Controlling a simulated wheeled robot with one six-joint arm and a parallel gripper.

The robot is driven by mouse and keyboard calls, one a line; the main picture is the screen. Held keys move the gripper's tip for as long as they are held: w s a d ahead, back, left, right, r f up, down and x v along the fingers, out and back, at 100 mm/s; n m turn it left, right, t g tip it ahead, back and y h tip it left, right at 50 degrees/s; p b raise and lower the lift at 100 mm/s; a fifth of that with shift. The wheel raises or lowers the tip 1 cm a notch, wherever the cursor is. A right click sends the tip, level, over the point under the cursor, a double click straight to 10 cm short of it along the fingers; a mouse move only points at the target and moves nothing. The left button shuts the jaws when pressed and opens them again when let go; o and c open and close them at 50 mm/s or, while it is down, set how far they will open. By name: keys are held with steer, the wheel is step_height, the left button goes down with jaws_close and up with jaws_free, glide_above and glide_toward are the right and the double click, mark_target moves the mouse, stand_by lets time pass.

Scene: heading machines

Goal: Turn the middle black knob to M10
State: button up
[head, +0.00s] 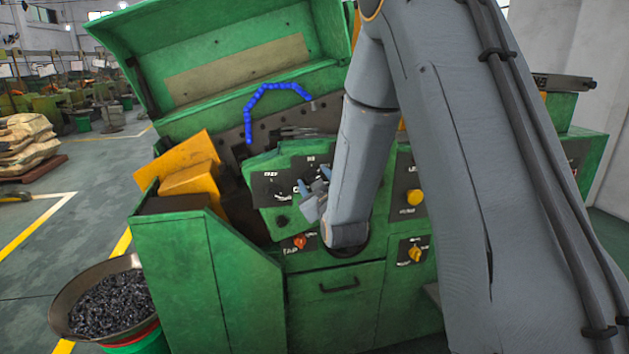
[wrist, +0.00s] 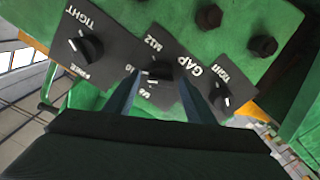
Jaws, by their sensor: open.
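The middle black knob (wrist: 160,69) sits on a dark plate marked M12, 10 and a partly hidden label that looks like M8. A small white mark shows at its left side, near the 10, but I cannot tell exactly where it points. My gripper (wrist: 160,76) is open, with one finger on each side of this knob; I cannot tell whether they touch it. In the head view my gripper (head: 314,181) is at the green machine's panel, and my arm hides part of the panel.
In the wrist view, a black knob (wrist: 88,46) marked TIGHT is on the left and another knob (wrist: 220,97) by GAP on the right. An orange chute (head: 185,170) stands left.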

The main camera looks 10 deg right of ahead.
steer(key=s+b, duration=0.2)
steer(key=s, duration=0.5)
steer(key=shift+s, duration=0.4)
steer(key=shift+f, duration=0.1)
